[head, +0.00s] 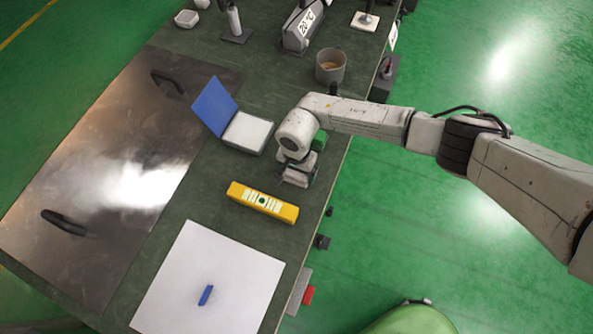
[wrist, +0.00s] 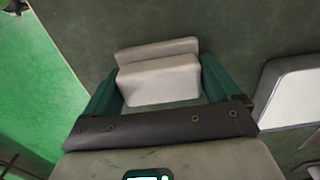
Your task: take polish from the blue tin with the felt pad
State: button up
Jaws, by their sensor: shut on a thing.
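The blue tin is open, its blue lid (head: 214,106) tilted up behind a tray of pale polish (head: 248,131), on the green bench top. My gripper (head: 297,178) is to the right of and nearer than the tin, apart from it, low over the bench. In the wrist view my gripper (wrist: 160,88) has its green fingers on both sides of a pale grey-white stepped block, the felt pad (wrist: 158,76), and is shut on it. In the head view the pad is mostly hidden by my gripper. The tin's edge (wrist: 287,85) shows at the right of the wrist view.
A yellow bar-shaped case (head: 262,202) lies just nearer than my gripper. A white sheet (head: 213,270) with a small blue piece (head: 206,295) lies at the front. A steel plate with black handles (head: 112,180) fills the left. A grey cup (head: 331,66) stands behind.

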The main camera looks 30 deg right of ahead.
jog(key=shift+r, duration=0.15)
jog(key=shift+c, duration=0.3)
jog(key=shift+r, duration=0.55)
jog(key=s+a+r, duration=0.2)
jog(key=s+r, duration=0.9)
jog(key=s, duration=0.2)
jog(key=shift+s+a+r+p, duration=0.2)
jog(key=shift+s+r+p, duration=0.15)
jog(key=shift+s+p, duration=0.05)
jog(key=o, duration=0.5)
jog(key=c, duration=0.4)
jog(key=shift+w, duration=0.1)
